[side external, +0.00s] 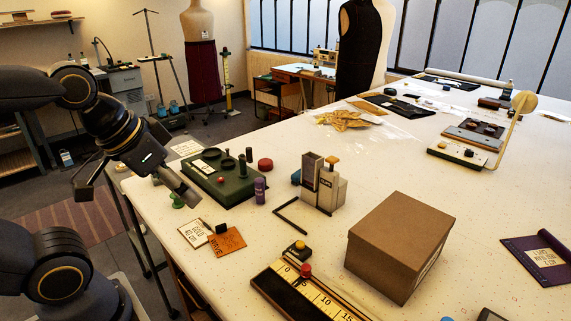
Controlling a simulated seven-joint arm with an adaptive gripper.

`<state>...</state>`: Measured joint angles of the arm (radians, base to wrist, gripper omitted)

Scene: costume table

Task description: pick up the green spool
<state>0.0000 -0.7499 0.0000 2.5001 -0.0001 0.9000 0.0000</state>
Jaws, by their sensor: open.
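A small green object that looks like the green spool (177,201) stands near the left edge of the white table, just in front of the green tray. My gripper (139,192) is open and tilted, at the table's left edge. One of its fingers hangs out past the edge; the other reaches over the table and appears close to the green spool, partly overlapping it in view. I cannot tell whether they touch. Nothing shows between the fingers.
A green tray (229,190) with dark round pieces lies behind the spool. A purple spool (260,190) and a red one (265,165) stand right of it. Cream and orange cards (227,241) lie in front. A brown box (399,240) and a yellow ruler (318,298) are further right.

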